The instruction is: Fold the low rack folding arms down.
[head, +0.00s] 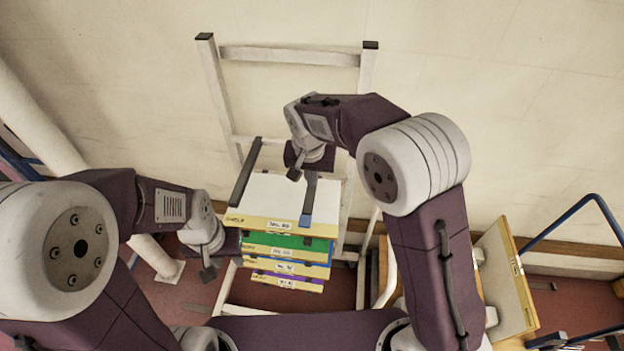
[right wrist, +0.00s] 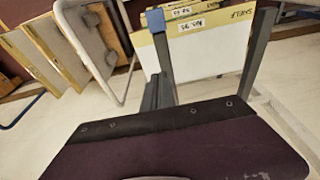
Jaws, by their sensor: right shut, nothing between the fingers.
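A pale rack frame (head: 212,85) stands against the wall and carries a stack of boards; the top one is a white board (head: 268,198) with a yellow labelled edge. Two dark grey folding arms stick out along that board's sides, the left one (head: 245,172) and the right one (head: 308,200). In the right wrist view one arm (right wrist: 163,55) has a blue tip and the other (right wrist: 258,50) is plain grey. My right gripper (head: 295,173) is shut and empty over the board's back part, near the right arm. My left gripper (head: 208,273) is left of the stack, its jaws unclear.
Boards with green (head: 285,242), blue and purple edges lie below the white one. A white pipe (head: 40,125) stands at the left. At the right are an upright wooden board (head: 505,280) and a blue tubular frame (head: 575,212). Some red floor shows around the rack.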

